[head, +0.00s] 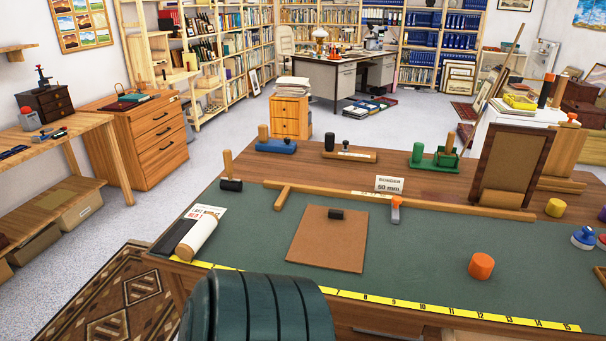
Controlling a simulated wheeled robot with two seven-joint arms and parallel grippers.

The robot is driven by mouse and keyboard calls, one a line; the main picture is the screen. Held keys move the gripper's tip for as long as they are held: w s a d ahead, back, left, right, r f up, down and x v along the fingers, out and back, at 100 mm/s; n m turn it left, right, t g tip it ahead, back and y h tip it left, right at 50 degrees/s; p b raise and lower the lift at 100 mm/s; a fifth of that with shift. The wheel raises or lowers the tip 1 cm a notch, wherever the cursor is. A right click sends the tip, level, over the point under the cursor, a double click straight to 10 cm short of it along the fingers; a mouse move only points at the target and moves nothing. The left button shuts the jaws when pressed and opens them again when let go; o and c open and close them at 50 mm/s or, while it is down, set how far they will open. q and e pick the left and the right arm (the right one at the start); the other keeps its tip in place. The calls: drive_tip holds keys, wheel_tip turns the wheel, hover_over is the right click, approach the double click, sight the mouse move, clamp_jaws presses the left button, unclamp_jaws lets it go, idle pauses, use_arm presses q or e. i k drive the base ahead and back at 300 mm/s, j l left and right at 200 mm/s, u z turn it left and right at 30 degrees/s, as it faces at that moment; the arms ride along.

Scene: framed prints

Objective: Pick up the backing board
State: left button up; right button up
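The backing board (325,252), as I take it, is a flat brown square lying on the green mat (430,262) of the workbench. Neither of my grippers is in view. A dark, ridged rounded part, which seems to be mine, shows at the bottom edge and covers a bit of the bench front.
A wooden rail (455,208) runs behind the board, with a grey-and-orange tool (395,208) against it. A white roll (197,237) lies left, an orange cylinder (481,266) right. A yellow measuring strip (440,309) runs along the front. A dark frame (513,160) stands right.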

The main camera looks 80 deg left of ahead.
sight(326, 237)
drive_tip(key=u, duration=2.2)
